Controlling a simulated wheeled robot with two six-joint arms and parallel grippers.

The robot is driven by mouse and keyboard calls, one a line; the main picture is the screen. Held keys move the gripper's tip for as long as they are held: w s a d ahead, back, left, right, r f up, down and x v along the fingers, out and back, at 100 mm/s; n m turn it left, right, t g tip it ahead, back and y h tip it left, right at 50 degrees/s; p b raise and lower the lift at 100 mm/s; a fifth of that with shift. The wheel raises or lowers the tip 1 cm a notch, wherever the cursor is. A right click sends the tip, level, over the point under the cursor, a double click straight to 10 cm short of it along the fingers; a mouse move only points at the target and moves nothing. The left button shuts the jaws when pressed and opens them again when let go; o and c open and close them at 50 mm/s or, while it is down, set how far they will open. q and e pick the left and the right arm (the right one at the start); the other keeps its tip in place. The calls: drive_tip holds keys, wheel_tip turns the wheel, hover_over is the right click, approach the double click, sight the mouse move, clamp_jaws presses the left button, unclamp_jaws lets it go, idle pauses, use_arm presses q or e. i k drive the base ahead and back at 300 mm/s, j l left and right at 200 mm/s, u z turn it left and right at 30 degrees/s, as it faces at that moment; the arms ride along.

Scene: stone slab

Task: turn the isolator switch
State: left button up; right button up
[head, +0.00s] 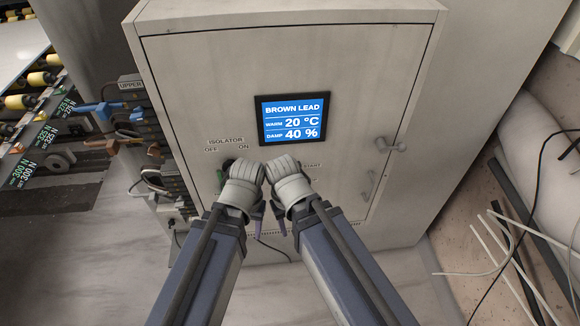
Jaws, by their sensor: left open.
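The isolator switch (227,163) is a small dark knob on the front of a grey cabinet (190,75), below the lettering ISOLATOR, OFF and ON. My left gripper (246,190) is in front of the cabinet, just right of and below the knob, and its wrist covers part of that area. The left gripper is open; I see nothing held in it. Whether it touches the knob I cannot tell. My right gripper (287,190) is close beside the left one, below the display. Its fingers are mostly hidden, so its opening is unclear.
A lit blue display (292,118) on the cabinet reads BROWN LEAD, 20 °C and 40 %. A START label is partly hidden by my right wrist. A door handle (390,146) is at the right. Racks with yellow rollers stand left; pipes and cables lie right.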

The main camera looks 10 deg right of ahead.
sight(228, 163)
drive_tip(key=k+j+z, duration=0.25)
drive_tip(key=k, duration=0.2)
drive_tip(key=k+z, duration=0.3)
drive_tip(key=k+j, duration=0.05)
drive_tip(key=k, duration=0.05)
